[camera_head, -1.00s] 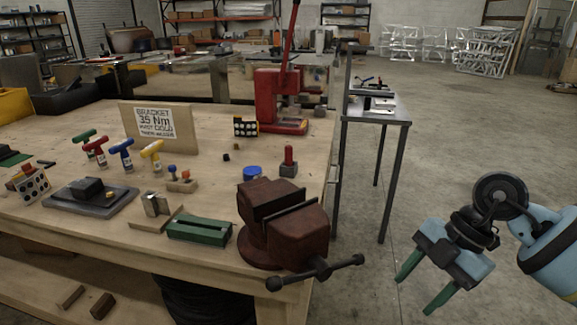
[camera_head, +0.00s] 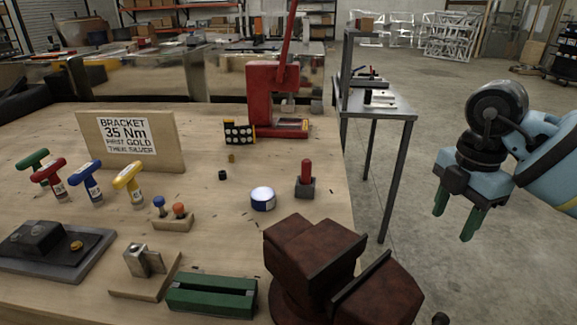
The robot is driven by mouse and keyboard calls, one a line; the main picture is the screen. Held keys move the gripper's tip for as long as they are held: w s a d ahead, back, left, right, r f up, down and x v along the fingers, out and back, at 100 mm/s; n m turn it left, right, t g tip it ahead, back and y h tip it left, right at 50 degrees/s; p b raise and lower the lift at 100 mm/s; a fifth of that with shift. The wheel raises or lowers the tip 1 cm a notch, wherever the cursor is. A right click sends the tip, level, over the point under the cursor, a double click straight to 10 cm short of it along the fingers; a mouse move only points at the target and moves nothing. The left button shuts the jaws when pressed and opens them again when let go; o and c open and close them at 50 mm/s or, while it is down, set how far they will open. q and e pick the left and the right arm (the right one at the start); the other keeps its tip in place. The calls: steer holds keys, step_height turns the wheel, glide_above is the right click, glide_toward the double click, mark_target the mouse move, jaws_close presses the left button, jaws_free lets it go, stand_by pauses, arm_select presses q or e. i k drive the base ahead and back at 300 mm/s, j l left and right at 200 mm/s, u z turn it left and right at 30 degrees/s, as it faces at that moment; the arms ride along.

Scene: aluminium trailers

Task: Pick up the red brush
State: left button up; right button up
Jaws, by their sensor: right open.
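An upright red handle on a dark grey block (camera_head: 306,180) stands on the workbench (camera_head: 215,215), near its right edge; it looks like the red brush, though bristles cannot be made out. My right gripper (camera_head: 455,215) is open and empty, with green fingers pointing down. It hangs over the floor beyond the bench's right edge, to the right of the red handle and well apart from it. My left gripper is not in view.
A rusty vise (camera_head: 320,262) stands at the front right of the bench. A blue-and-white round tin (camera_head: 263,199) sits left of the red handle. A red press (camera_head: 275,95) stands behind. T-handled tools (camera_head: 88,181) are at left. A metal side table (camera_head: 385,108) stands beyond.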

mark_target(305, 168)
steer(key=i+j, duration=0.45)
steer(key=j, duration=0.15)
steer(key=i+j, duration=0.4)
steer(key=j, duration=0.2)
